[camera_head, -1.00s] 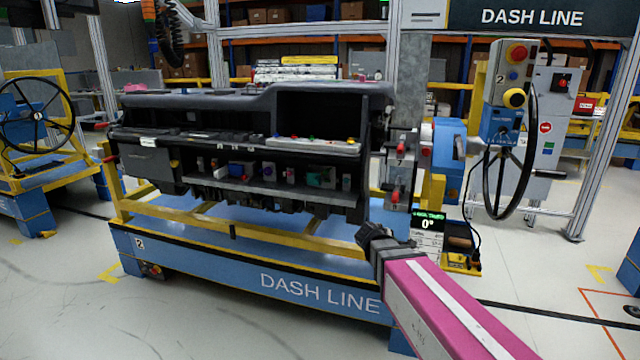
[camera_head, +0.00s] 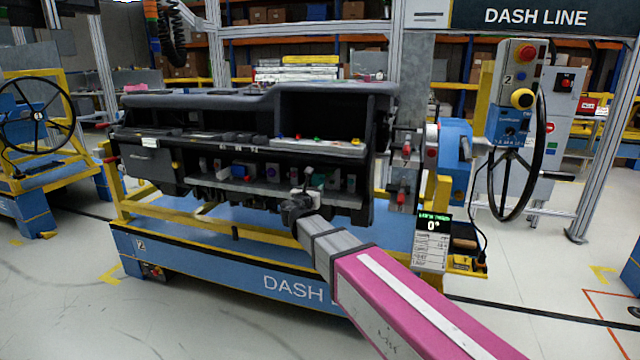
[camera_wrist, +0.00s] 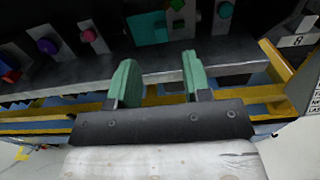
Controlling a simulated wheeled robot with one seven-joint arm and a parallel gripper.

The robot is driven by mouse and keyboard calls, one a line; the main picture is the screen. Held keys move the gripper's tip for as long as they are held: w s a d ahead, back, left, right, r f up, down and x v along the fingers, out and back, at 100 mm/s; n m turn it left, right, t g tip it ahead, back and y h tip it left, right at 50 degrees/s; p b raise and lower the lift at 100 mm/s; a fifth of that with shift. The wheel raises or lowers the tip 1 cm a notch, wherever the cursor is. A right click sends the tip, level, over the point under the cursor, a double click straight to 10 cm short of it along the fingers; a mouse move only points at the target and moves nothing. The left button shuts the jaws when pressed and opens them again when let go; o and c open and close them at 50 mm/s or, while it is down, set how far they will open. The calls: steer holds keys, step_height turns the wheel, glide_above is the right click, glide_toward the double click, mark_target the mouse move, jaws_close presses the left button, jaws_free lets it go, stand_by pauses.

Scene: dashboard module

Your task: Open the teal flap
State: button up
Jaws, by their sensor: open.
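The teal flap (camera_wrist: 148,28) shows at the top of the wrist view as a flat teal panel on the dark dashboard shelf, with a small green knob (camera_wrist: 177,5) beside its upper right. In the head view a little of the teal flap (camera_head: 319,180) shows just right of my gripper, and the rest is hidden. My gripper (camera_wrist: 157,72) is open, its two green-padded fingers apart with nothing between them. In the head view my gripper (camera_head: 307,186) is at the shelf's front edge. The fingertips look short of the flap.
The shelf's grey front lip (camera_wrist: 60,80) runs below the flap. Other coloured controls, such as a purple knob (camera_wrist: 47,46) and a pink one (camera_wrist: 89,36), sit left of it. Yellow rails (camera_head: 200,225) and a blue base (camera_head: 200,262) stand below the dashboard.

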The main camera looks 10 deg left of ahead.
mark_target(321, 181)
steer(key=w, duration=0.7)
steer(key=shift+w+d, duration=0.3)
steer(key=shift+w, duration=0.1)
jaws_close()
